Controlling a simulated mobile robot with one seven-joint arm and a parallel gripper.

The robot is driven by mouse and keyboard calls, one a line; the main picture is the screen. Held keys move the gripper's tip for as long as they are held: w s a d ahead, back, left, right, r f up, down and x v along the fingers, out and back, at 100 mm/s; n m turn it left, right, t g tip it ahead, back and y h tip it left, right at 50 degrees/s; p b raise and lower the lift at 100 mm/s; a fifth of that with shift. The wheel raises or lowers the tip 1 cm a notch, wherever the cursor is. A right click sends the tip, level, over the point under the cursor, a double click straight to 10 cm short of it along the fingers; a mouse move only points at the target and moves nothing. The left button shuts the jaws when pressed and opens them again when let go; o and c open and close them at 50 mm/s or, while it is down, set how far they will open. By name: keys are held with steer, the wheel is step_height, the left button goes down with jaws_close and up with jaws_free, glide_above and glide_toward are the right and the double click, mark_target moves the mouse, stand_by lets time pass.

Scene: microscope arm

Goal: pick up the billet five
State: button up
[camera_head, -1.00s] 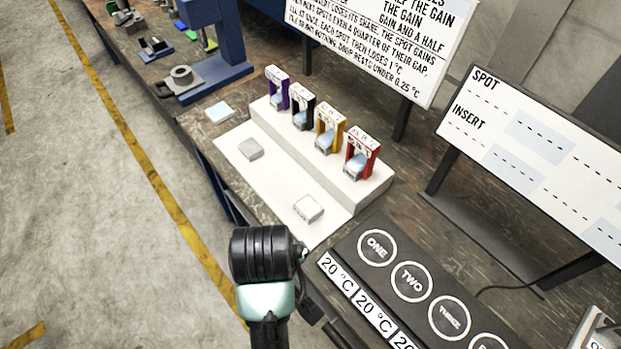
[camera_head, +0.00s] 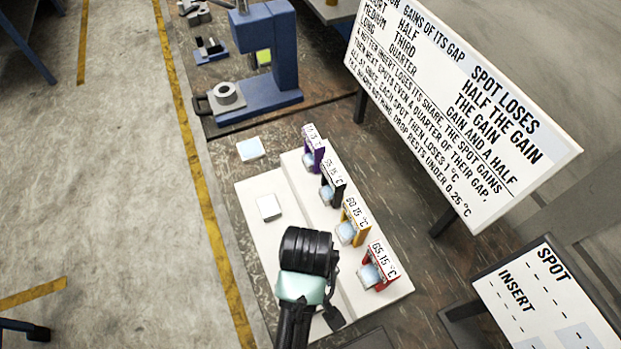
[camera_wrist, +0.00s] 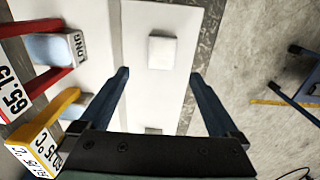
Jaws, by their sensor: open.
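No block in view carries a readable "five", so I cannot tell which is billet five. In the wrist view a plain pale block (camera_wrist: 162,52) lies on the white base (camera_wrist: 138,95), ahead of my gripper (camera_wrist: 160,74). My gripper is open and empty, its two fingers apart either side of the view's middle. A second block (camera_wrist: 153,130) shows partly behind the gripper body. In the head view one pale block (camera_head: 268,207) lies on the base, and another (camera_head: 250,148) lies on the bench beyond it. My arm hides the base's near end and my fingertips there.
Purple (camera_head: 313,148), black (camera_head: 332,180), yellow (camera_head: 354,220) and red (camera_head: 380,268) stands with temperature labels hold pale inserts on the raised step. A blue press (camera_head: 262,80) stands at the back. Signboards (camera_head: 460,110) (camera_head: 550,300) stand to the right. Open floor lies left.

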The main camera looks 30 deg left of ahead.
step_height(320, 180, down, 3)
steer(key=shift+f, duration=0.1)
steer(key=f, duration=0.1)
steer(key=f+p, duration=0.1)
steer(key=f, duration=0.2)
steer(key=shift+s+d+f+p, duration=0.1)
steer(key=shift+s+f+p, duration=0.15)
steer(key=shift+s+p, duration=0.1)
steer(key=shift+w+f, duration=0.1)
steer(key=shift+f, duration=0.35)
jaws_close()
steer(key=shift+r, duration=0.1)
